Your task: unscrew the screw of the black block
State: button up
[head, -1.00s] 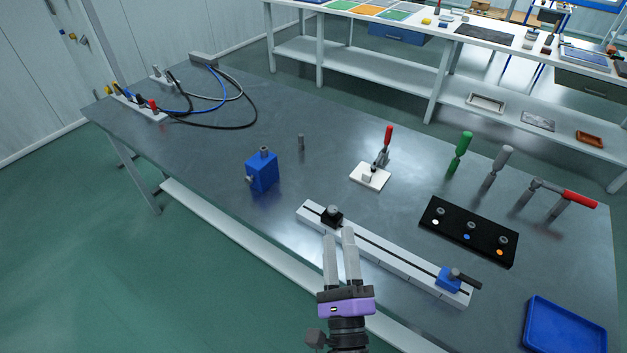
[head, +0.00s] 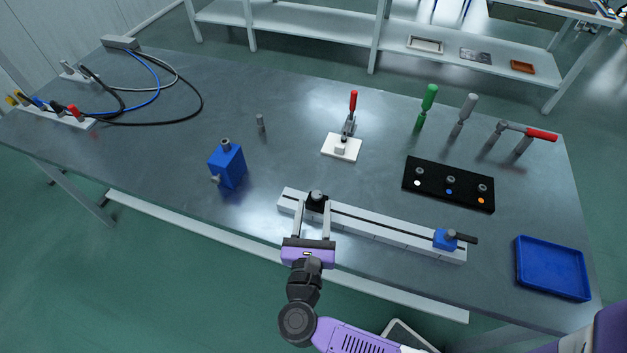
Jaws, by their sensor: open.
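The black block (head: 323,206) sits near the left end of the white slotted rail (head: 384,234). Its screw (head: 316,195) has a round grey head and stands on top of the block. My gripper (head: 312,209) is open, with its two grey fingers reaching over the rail. One fingertip is left of the black block and the other is right of it. I cannot tell whether the fingers touch the block or the screw.
A blue block with a dark handle (head: 446,239) sits at the rail's right end. A blue box (head: 227,165) stands left of the rail. A white clamp base (head: 342,147), a black panel (head: 448,185) and a blue tray (head: 552,268) lie behind and to the right.

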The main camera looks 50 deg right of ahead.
jog(key=shift+d+m, duration=0.15)
jog(key=shift+m, duration=0.15)
jog(key=shift+w+d+r, duration=0.15)
jog(key=shift+w+d, duration=0.05)
jog(key=shift+d, duration=0.1)
jog(key=shift+p+x, duration=1.05)
jog(key=shift+x, duration=2.4)
grip_shut()
